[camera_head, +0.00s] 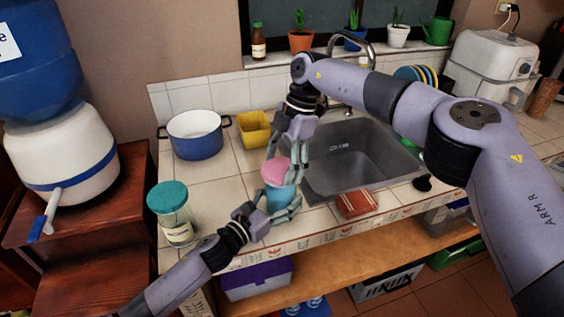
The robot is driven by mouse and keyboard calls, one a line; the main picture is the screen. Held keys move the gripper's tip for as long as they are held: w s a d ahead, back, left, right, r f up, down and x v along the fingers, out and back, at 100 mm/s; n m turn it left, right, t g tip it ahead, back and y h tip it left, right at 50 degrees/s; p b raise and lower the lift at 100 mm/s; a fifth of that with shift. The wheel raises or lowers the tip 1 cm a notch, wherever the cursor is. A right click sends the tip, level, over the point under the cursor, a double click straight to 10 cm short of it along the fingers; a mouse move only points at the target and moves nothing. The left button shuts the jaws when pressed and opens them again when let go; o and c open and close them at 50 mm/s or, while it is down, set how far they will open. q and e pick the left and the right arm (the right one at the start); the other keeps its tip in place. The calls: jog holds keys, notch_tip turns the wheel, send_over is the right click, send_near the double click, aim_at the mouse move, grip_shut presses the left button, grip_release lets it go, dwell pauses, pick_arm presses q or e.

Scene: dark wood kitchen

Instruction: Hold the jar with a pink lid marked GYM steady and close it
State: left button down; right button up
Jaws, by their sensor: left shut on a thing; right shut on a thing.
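The jar (279,197) has a pink lid (275,170) and a blue body. It stands near the front edge of the tiled counter, left of the sink. My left gripper (283,213) is shut on the jar's body from the front left. My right gripper (284,160) comes down from above and is shut on the pink lid. The lid sits on top of the jar and looks slightly tilted. Fingers cover part of the jar, and I cannot read any marking on it. I cannot tell whether the lid is fully seated.
A jar with a teal lid (170,197) stands to the left. A blue pot (195,137) and a yellow container (255,131) stand behind. The sink (350,160) is to the right, with a red sponge-like block (355,204) before it. A water dispenser (65,153) stands far left.

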jog(key=m+t, duration=0.1)
jog(key=m, duration=0.2)
jog(key=m+t, duration=0.1)
jog(key=m, duration=0.2)
jog(key=shift+s+d+y, duration=0.1)
jog(key=shift+d+y, duration=0.05)
jog(key=shift+y, duration=0.15)
jog(key=m+t, duration=0.1)
jog(key=m, duration=0.3)
jog(key=shift+s+r+m, duration=0.1)
jog(key=shift+m, duration=0.2)
jog(key=shift+m+t, duration=0.5)
jog(key=shift+m, duration=0.6)
jog(key=o, duration=0.8)
jog(key=shift+c, duration=0.2)
jog(key=shift+r, duration=2.15)
